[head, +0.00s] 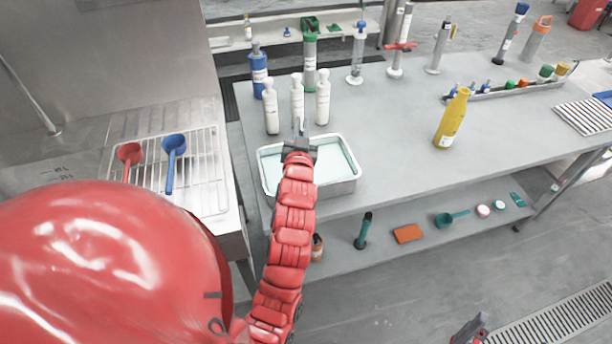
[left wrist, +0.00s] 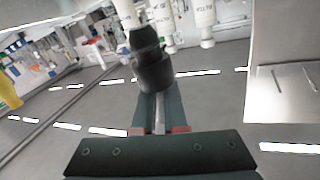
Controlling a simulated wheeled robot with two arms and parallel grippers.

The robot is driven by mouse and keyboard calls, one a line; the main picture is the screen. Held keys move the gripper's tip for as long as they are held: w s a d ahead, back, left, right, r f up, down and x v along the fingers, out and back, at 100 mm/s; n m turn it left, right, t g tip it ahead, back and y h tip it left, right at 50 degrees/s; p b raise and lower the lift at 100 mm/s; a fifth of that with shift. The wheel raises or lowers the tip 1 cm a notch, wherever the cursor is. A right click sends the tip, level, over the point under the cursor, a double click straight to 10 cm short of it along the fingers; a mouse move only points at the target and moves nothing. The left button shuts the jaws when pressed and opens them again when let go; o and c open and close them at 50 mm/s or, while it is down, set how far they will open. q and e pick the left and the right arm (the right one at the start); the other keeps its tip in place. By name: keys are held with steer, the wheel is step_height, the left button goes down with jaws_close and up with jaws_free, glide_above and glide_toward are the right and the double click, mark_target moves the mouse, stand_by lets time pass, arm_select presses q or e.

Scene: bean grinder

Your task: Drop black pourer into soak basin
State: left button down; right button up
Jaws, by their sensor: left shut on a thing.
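The black pourer (left wrist: 152,65) is a dark, stubby piece with a narrower top, seen in the left wrist view between my fingertips. My left gripper (left wrist: 158,112) is shut on it.
Several white bottles (head: 297,100) stand just behind the basin, with a blue bottle (head: 259,70) beyond. A yellow bottle (head: 451,118) stands to the right. A wire rack (head: 205,185) with red and blue scoops lies left. The table's middle is clear.

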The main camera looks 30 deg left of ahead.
arm_select(q)
steer(key=shift+f, duration=0.6)
steer(key=c, duration=0.9)
jaws_free()
steer(key=shift+d, duration=0.1)
steer(key=shift+s+d, duration=0.2)
steer(key=shift+s, duration=0.1)
steer(key=p+v, duration=0.5)
steer(key=v, duration=1.1)
steer(key=shift+s+p, duration=0.3)
steer(key=shift+s, duration=0.05)
